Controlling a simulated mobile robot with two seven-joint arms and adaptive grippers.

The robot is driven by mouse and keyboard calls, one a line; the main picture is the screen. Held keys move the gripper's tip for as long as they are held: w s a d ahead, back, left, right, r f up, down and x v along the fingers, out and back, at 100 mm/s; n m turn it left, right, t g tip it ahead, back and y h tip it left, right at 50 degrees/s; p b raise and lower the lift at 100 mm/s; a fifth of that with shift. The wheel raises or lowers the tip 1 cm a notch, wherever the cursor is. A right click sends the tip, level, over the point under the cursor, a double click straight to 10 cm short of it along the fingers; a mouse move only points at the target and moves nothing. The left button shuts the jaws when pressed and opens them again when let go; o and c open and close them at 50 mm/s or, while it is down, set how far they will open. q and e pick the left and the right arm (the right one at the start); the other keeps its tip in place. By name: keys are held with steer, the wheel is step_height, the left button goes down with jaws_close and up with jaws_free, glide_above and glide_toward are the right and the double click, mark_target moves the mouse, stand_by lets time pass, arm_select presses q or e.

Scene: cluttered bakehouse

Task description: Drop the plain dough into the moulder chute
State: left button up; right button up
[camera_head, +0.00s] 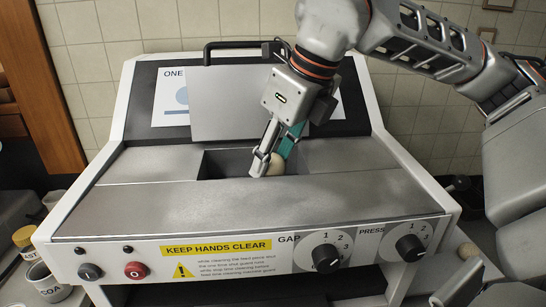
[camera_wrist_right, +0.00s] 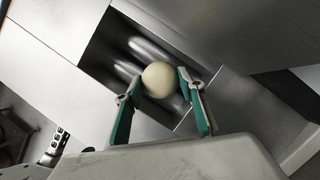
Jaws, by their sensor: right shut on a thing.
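The plain dough (camera_wrist_right: 159,79) is a smooth pale ball. My right gripper (camera_wrist_right: 153,92) is shut on it, with one finger on each side. In the right wrist view the dough is over the chute (camera_wrist_right: 108,42), with metal rollers visible inside. My left gripper is not in view.
The moulder (camera_head: 250,208) has a raised lid (camera_head: 230,105) with a black handle behind the chute. Its front has a red button (camera_head: 136,270), a yellow warning label (camera_head: 216,248) and two dials. A mug (camera_head: 48,283) and a yellow-capped jar (camera_head: 24,238) stand at the left.

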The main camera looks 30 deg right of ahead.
steer(key=shift+a, duration=0.1)
steer(key=shift+f+b, duration=0.45)
steer(key=shift+b, duration=0.05)
steer(key=shift+f, duration=0.15)
steer(key=o, duration=0.8)
steer(key=shift+o, duration=0.2)
